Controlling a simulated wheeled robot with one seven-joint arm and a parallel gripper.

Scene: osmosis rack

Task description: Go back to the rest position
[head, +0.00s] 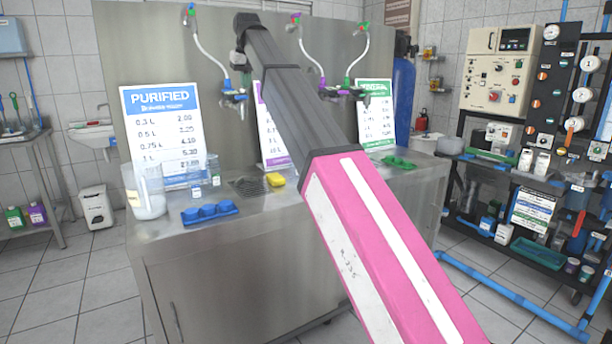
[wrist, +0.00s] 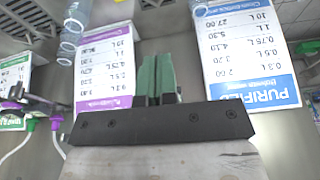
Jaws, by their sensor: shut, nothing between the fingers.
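My gripper (wrist: 157,80) shows in the wrist view as two green fingers close together, with nothing between them. It faces the steel panel (wrist: 185,45) between two price signs. The purple sign (wrist: 104,68) is on the left and the blue PURIFIED sign (wrist: 240,52) on the right; both appear upside down there. In the head view my pink and grey arm reaches up across the counter (head: 225,215) toward the back panel, its far end high near the left tap.
On the counter stand a clear jug (head: 148,190), a blue holder (head: 209,213), a yellow sponge (head: 275,180) and a green cloth (head: 397,162). The PURIFIED sign (head: 163,125) leans at the left. Hoses and taps (head: 232,95) hang from the panel. A loaded rack (head: 530,200) stands right.

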